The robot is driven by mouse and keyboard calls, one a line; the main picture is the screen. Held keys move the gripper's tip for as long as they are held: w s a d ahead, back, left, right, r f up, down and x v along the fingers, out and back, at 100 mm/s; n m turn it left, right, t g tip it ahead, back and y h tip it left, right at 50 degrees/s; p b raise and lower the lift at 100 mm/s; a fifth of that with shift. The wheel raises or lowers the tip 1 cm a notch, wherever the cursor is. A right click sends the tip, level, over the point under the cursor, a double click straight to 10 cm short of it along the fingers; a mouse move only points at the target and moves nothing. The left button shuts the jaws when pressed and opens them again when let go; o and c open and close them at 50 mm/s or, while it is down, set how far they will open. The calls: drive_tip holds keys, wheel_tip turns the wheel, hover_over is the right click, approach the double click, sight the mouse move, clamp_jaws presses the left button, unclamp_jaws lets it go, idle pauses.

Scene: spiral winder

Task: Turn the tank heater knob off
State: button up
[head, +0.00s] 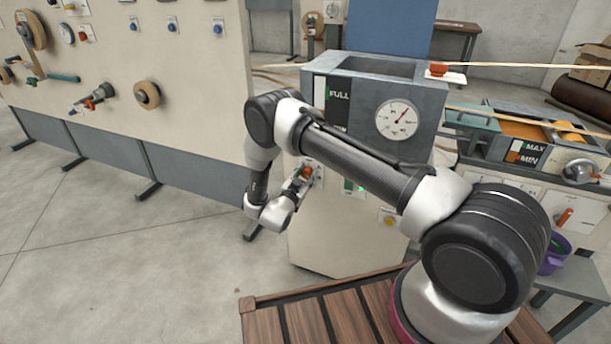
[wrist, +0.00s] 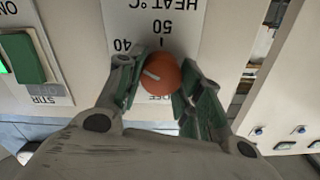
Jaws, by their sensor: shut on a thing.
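The tank heater knob (wrist: 160,74) is a round orange knob with a pale pointer mark, on a white plate (wrist: 150,22) printed HEAT °C with 40 and 50 in the wrist view. The plate appears upside down there, and the lettering below the knob is mostly covered. The pointer slants toward the upper left in the wrist view. My gripper (wrist: 155,88) is shut on the knob, with one green-padded finger on each side. In the head view my gripper (head: 303,179) reaches the front of the tank cabinet, and a bit of orange shows there.
A green STIR switch (wrist: 22,57) sits beside the knob plate. The tank (head: 345,65) has a FULL marker and a round dial (head: 397,119). A yellow button (head: 388,217) is on the cabinet's lower front. Slatted wooden decking (head: 330,312) lies below; the floor to the left is clear.

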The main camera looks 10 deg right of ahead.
drive_tip(key=shift+n, duration=0.3)
drive_tip(key=n, duration=0.5)
drive_tip(key=shift+a, duration=0.1)
drive_tip(key=n, duration=0.6)
drive_tip(key=shift+w+a+n, duration=0.1)
drive_tip(key=shift+n, duration=0.3)
drive_tip(key=n, duration=0.6)
drive_tip(key=shift+f, duration=0.15)
drive_tip(key=n, duration=0.5)
drive_tip(key=shift+f, duration=0.1)
drive_tip(key=shift+n, duration=0.4)
drive_tip(key=o, duration=1)
drive_tip(key=shift+o, duration=0.2)
